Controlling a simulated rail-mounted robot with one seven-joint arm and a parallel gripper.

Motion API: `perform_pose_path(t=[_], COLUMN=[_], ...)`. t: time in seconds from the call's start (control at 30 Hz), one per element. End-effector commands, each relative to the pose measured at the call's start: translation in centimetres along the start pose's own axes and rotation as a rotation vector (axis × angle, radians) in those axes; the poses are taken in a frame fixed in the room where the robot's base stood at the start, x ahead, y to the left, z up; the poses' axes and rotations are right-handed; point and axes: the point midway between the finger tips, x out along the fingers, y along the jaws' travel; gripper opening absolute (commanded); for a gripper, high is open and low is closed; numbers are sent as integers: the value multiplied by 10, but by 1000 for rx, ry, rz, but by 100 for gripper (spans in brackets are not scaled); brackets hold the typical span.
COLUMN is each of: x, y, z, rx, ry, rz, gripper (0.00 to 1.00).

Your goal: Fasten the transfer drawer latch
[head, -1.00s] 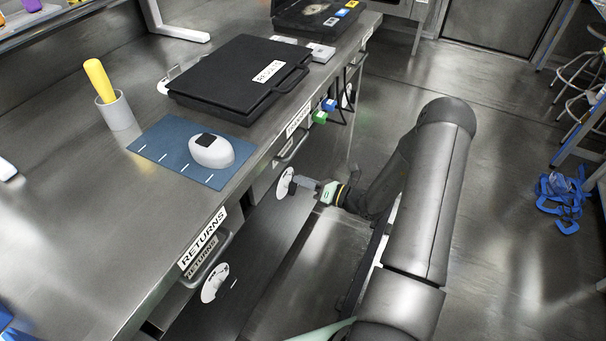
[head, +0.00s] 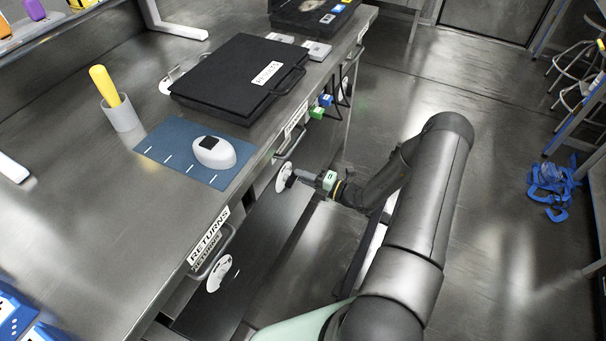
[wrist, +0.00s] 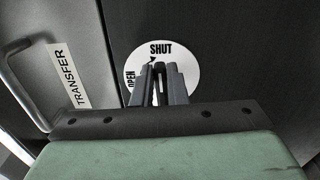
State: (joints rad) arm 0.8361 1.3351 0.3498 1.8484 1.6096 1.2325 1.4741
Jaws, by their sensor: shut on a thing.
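The transfer latch is a white round dial (wrist: 190,63) marked SHUT at the top and OPEN at the left in the wrist view. A small black pointer shows just under the SHUT lettering, near its left end. My gripper (wrist: 162,78) is shut on the latch knob at the dial's middle; its fingers hide most of the knob. The transfer drawer front (wrist: 62,45), with its TRANSFER label and bar handle, is left of the dial. In the head view the same dial (head: 283,176) shows under the bench edge, with my gripper (head: 291,180) at it.
A second white dial (head: 220,272) sits below the RETURNS drawer label (head: 209,235). Above, the bench holds a black case (head: 235,80), a blue mat (head: 165,145) with a white device, and a cup. Open floor lies right of my arm.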

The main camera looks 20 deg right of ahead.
Motion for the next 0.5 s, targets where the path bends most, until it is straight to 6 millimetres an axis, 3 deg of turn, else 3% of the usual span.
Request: perform_pose_path(t=[0.5], x=[-1], y=[-4], z=[-2], rx=[78], ry=[3], rz=[-3], gripper=[0])
